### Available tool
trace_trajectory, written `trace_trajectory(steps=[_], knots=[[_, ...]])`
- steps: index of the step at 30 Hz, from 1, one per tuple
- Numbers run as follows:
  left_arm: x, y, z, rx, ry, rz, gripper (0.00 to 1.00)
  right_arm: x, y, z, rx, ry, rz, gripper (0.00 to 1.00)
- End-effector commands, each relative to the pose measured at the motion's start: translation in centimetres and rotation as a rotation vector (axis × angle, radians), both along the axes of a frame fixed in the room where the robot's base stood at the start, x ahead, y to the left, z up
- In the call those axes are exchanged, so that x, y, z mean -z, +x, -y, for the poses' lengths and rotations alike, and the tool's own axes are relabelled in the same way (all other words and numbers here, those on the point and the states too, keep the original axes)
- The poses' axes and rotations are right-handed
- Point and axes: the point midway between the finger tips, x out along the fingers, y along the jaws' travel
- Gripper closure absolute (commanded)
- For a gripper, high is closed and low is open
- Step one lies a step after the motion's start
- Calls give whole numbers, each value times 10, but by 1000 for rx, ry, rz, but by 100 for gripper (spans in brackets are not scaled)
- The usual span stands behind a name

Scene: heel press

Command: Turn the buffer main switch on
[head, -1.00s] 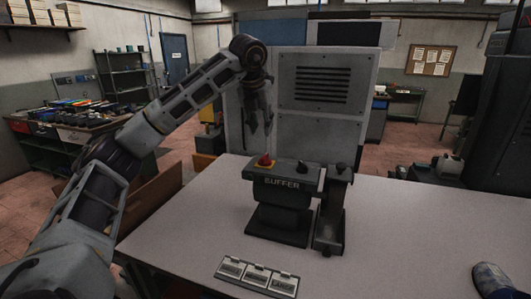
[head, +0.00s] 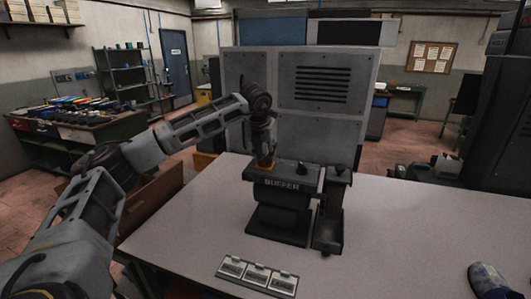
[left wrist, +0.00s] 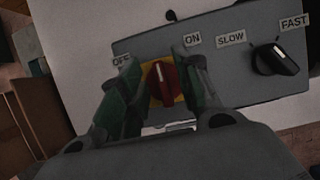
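The buffer (head: 278,218) stands on the table, its sloped control panel (left wrist: 228,75) facing up. The main switch is a red knob (left wrist: 167,84) on a yellow plate, with an OFF label (left wrist: 121,60) to its upper left and an ON label (left wrist: 192,40) to its upper right. Its pale mark points up, roughly between the labels. My left gripper (head: 265,162) points down over the switch and mostly hides it in the head view. In the left wrist view its fingers stand apart on either side of the knob; contact is unclear. My right gripper is out of view.
A black speed knob (left wrist: 275,60) sits right of the switch, between SLOW and FAST labels. A labelled tray (head: 257,276) and a shoe (head: 488,279) are near the front.

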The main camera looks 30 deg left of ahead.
Motion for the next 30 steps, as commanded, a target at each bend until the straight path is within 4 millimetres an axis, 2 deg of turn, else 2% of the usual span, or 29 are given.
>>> trace_trajectory(steps=[13, 21, 30], knots=[[7, 2, -1, 0, 0, -1, 67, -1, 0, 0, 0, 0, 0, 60], [7, 2, -1, 0, 0, 0, 100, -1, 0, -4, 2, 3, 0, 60], [7, 2, -1, 6, 0, 0, 100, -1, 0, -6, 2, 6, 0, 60]])
